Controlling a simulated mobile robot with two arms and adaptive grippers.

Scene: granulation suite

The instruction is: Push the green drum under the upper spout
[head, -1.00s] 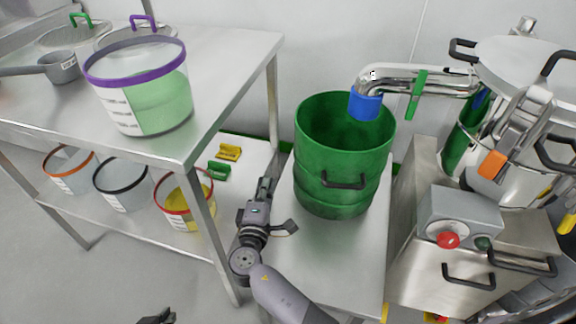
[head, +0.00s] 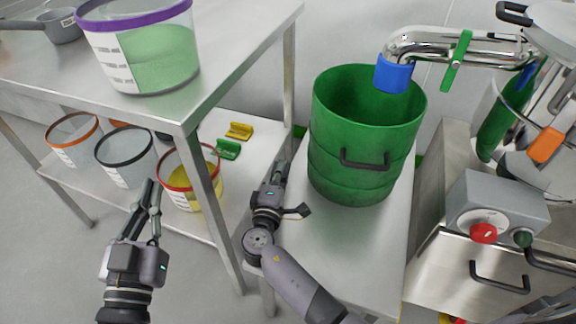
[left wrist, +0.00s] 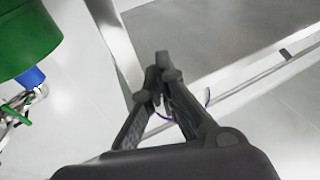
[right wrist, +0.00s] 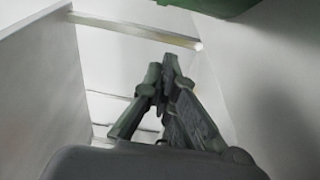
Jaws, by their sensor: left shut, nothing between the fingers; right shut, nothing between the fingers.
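The green drum (head: 362,170) is open-topped, ribbed and upright on a low steel bench, its black handle facing me. The upper spout, a bent steel pipe (head: 440,45) with a blue end (head: 393,73), reaches over the drum's back right rim in the head view; the height gap is unclear. My right gripper (head: 284,155) is shut and empty, left of the drum; whether it touches is unclear. My left gripper (head: 149,184) is shut and empty, further left, before the table shelf. The drum also shows in the left wrist view (left wrist: 25,38), and a green edge in the right wrist view (right wrist: 205,4).
A steel table (head: 240,50) at left holds a purple-rimmed tub (head: 140,55); several tubs stand on its lower shelf. Its leg (head: 212,215) rises between my grippers. A machine with a control box (head: 497,205) stands right of the bench. The bench front (head: 350,240) is clear.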

